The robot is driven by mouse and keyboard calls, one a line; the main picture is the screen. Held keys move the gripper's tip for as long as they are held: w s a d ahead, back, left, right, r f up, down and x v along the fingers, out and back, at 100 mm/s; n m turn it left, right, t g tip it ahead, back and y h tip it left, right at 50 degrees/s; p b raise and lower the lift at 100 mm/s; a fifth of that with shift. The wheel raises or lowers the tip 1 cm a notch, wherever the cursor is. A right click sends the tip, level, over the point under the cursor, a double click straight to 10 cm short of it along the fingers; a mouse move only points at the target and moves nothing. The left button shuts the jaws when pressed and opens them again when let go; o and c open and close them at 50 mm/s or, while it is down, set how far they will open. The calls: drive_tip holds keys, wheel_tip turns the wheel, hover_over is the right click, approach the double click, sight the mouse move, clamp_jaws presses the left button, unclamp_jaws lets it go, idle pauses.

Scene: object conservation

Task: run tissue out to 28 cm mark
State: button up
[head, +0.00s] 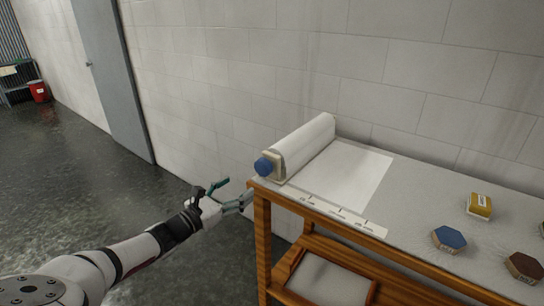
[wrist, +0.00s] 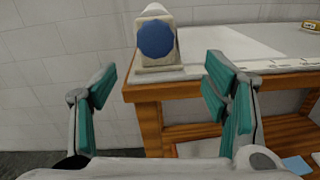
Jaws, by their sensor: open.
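A roll of white tissue (head: 304,142) lies on its holder at the left end of the bench, with a blue knob (head: 263,167) on its near end. A white sheet (head: 352,175) lies flat on the bench top to the right of the roll. A pale strip with dark marks (head: 335,212) runs along the bench's front edge; its figures are too small to read. My gripper (head: 233,195) is open and empty, just left of the bench's front left corner. In the wrist view the blue knob (wrist: 156,39) faces me, beyond and between the open fingers (wrist: 160,90), apart from them.
The wooden bench (head: 262,225) has a lower shelf with a pale-topped tray (head: 330,283). A yellow block (head: 479,205), a blue hexagonal block (head: 449,239) and a brown one (head: 525,266) stand on the right. A block wall runs behind. Open floor lies left.

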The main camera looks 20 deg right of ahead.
sight(260, 170)
drive_tip(key=shift+n+t, duration=0.3)
drive_tip(key=shift+n, duration=0.3)
drive_tip(key=x, duration=0.6)
drive_tip(key=p+x, duration=0.1)
drive_tip(key=x, duration=0.6)
drive_tip(key=shift+w+f, duration=0.25)
drive_tip(key=shift+w, duration=0.05)
drive_tip(key=shift+c, duration=0.5)
drive_tip(key=c, duration=1.1)
